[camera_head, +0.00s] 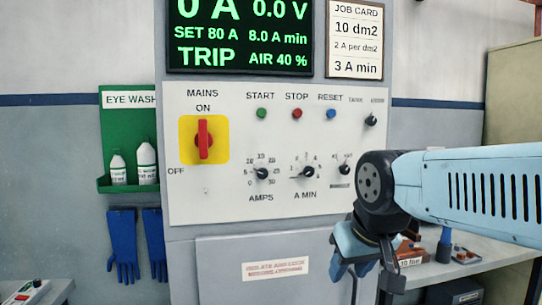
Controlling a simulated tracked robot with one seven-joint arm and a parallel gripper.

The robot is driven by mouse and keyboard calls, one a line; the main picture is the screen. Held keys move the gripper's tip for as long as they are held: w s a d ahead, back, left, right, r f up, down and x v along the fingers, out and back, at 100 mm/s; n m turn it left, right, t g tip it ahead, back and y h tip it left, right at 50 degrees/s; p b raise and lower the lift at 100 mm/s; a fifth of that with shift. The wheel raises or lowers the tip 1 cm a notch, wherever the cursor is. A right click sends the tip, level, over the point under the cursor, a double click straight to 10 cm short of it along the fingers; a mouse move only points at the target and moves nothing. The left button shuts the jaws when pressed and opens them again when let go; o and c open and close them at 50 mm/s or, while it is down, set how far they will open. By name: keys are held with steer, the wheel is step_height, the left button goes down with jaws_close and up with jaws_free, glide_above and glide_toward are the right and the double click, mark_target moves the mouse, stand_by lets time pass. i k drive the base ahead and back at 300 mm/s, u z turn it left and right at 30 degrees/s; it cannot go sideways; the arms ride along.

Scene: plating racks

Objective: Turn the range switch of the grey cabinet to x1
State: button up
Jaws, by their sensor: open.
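The grey cabinet (215,265) stands in the middle with a white control panel (222,187) on its front. A small black knob (343,170) at the right of the panel's lower row, with tiny marks above it, looks like the range switch. Its marks, the label beneath it and its pointer direction are too small to read surely. My gripper (364,277) hangs below and to the right of that knob, in front of the cabinet's right edge. It is open and empty, pointing downward. My light blue arm reaches in from the right.
Other controls are close by: the A MIN knob (308,172), the AMPS knob (261,173), the red mains switch (204,140) and a black knob (371,120) at upper right. The display (240,38) reads TRIP. A cluttered bench (490,262) stands right, behind my arm.

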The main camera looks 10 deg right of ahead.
mark_target(344, 169)
steer(key=u, duration=0.4)
steer(key=k, duration=2.05)
steer(key=z, duration=0.4)
steer(key=i, duration=1.65)
steer(key=u, duration=0.05)
